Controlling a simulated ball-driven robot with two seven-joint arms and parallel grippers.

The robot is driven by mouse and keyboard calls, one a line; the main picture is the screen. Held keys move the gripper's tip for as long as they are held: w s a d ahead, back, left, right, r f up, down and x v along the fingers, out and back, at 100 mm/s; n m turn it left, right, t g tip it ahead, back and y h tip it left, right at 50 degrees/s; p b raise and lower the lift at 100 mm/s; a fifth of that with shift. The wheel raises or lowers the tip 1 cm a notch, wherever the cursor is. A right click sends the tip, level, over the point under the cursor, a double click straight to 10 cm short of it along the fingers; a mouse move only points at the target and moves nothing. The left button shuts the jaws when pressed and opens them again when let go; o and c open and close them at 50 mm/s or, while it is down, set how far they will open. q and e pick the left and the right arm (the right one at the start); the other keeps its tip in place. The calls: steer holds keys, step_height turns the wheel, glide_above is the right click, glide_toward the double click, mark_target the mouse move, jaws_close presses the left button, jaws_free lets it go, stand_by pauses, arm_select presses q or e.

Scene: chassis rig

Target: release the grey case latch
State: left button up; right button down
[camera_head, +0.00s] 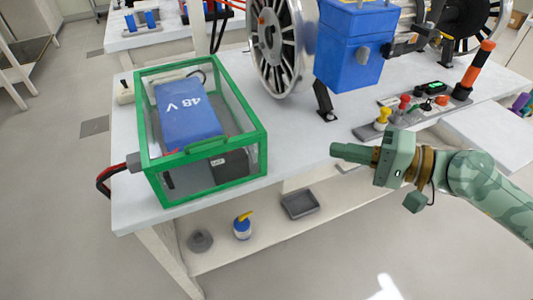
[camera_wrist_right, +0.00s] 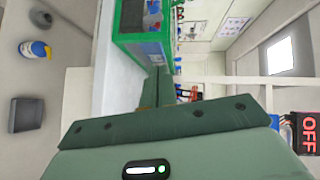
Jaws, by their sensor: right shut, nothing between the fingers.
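A green-framed case with clear walls (camera_head: 262,150) stands at the left of the white table, holding a blue 48 V battery (camera_head: 187,115). A grey block (camera_head: 133,162) sits at its left side. A blue box (camera_head: 345,75) at the wheel rig carries a small grey piece (camera_head: 363,54) on its front; I cannot tell which grey part is the latch. My right gripper (camera_head: 335,152) is shut and empty, pointing left near the table's front edge, apart from the case. In the right wrist view its fingers (camera_wrist_right: 157,88) point towards the green case (camera_wrist_right: 120,42). My left gripper is not in view.
A spoked wheel (camera_head: 275,45) stands behind the case. A panel with coloured knobs (camera_head: 370,130) and an orange-black post (camera_head: 475,68) are at the right. A blue-white bottle (camera_head: 242,228) and grey tray (camera_head: 299,204) are on the lower shelf. The tabletop between case and gripper is clear.

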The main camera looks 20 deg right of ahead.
mark_target(252, 154)
steer(key=shift+a, duration=0.15)
